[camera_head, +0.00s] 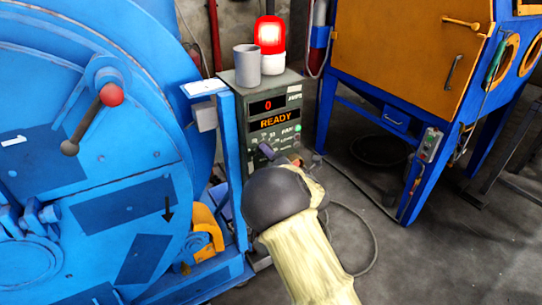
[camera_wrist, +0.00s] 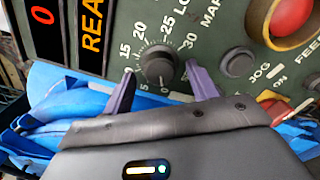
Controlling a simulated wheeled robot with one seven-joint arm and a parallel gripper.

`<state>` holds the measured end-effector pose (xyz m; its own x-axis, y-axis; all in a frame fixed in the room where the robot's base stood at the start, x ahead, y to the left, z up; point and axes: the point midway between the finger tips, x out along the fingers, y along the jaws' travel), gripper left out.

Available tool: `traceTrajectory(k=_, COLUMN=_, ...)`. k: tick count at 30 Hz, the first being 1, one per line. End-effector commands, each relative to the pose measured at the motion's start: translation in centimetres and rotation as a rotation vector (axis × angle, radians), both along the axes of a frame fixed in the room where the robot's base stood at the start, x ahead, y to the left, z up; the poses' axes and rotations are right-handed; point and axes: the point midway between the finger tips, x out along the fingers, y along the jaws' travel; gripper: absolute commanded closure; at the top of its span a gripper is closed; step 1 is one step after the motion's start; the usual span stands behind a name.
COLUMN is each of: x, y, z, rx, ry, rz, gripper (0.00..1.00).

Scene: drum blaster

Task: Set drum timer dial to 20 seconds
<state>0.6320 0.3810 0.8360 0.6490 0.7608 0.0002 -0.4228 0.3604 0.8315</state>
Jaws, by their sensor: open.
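The timer dial (camera_wrist: 158,65) is a round black knob on the green control panel (camera_wrist: 222,40). Its printed scale includes 5, 15, 20, 25 and 30; I cannot clearly tell which mark the knob points to. My gripper (camera_wrist: 162,72) is open, with one purple finger at the lower left of the dial and the other at its lower right. I cannot tell whether either finger touches the knob. In the head view, my gripper (camera_head: 272,150) is at the lower front of the control box (camera_head: 285,105), and my wrist hides part of the panel bottom.
The display (camera_head: 268,105) shows 0 above READY. A grey cup (camera_head: 247,66) and a lit red beacon (camera_head: 269,42) stand on the box. A round black button (camera_wrist: 237,62) and a large red button (camera_wrist: 293,20) are right of the dial. The blue drum machine (camera_head: 100,150) stands left.

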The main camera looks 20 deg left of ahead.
Motion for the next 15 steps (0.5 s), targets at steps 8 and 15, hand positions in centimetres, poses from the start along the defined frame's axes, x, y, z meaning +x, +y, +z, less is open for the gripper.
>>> traceTrajectory(k=8, x=0.46, y=0.53, z=-0.01, rx=-0.001, ry=0.001, rz=-0.001, gripper=0.42)
traceTrajectory(k=15, x=0.45, y=0.51, z=-0.02, rx=-0.001, ry=0.001, rz=-0.001, gripper=0.67)
